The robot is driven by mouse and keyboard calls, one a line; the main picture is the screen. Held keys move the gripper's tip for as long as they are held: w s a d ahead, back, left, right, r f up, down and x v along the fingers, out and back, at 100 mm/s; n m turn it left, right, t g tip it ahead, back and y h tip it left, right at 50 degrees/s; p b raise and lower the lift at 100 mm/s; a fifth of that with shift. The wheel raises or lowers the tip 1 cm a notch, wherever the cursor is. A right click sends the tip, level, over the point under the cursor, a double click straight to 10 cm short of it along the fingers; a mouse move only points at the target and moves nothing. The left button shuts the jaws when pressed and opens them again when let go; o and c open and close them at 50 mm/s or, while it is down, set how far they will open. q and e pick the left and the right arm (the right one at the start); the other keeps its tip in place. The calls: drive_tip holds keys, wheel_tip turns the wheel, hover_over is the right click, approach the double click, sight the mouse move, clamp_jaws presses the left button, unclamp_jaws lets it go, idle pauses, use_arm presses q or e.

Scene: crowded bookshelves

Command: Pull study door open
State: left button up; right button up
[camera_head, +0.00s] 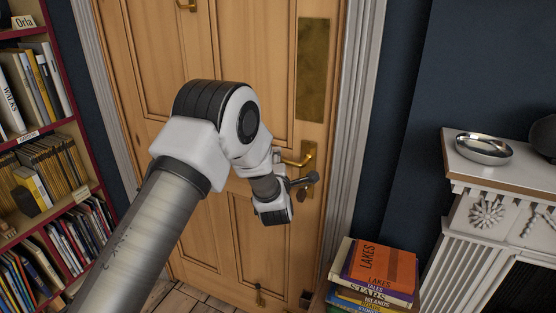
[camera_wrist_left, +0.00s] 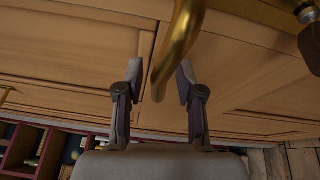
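The study door (camera_head: 255,60) is pale wood with raised panels and looks shut in its grey frame. Its brass lever handle (camera_head: 303,154) is on the right side, below a brass plate. My left gripper (camera_head: 298,174) is right at the handle, partly covered by its own arm. In the left wrist view, the lever (camera_wrist_left: 178,50) reaches between the two spread fingers (camera_wrist_left: 160,85), closer to the right one. A gap shows beside the lever, so the fingers are not closed on it. My right gripper is out of view.
A red-edged bookshelf (camera_head: 76,122) full of books stands at left. A stack of books (camera_head: 381,266) sits right of the door at the bottom. A white mantelpiece (camera_head: 470,168) holding a silver bowl (camera_head: 484,148) stands at right. A key hangs below the handle.

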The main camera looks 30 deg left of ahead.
use_arm(q)
clamp_jaws()
drive_tip(key=shift+f+n+b, duration=0.45)
drive_tip(key=shift+n+b, duration=0.05)
drive_tip(key=shift+b, duration=0.3)
drive_tip(key=shift+d+f+n+g+h+b, duration=0.3)
drive_tip(key=shift+f+n+b, duration=0.45)
drive_tip(key=shift+b, duration=0.55)
drive_tip(key=shift+d+f+n+g+h+b, duration=0.15)
drive_tip(key=shift+f+n+g+h+b, duration=0.3)
drive_tip(key=shift+n+b, duration=0.75)
drive_tip(key=shift+d+f+n+g+h+b, duration=0.3)
drive_tip(key=shift+f+n+b, duration=0.35)
drive_tip(key=shift+b, duration=0.8)
drive_tip(key=shift+r, duration=0.1)
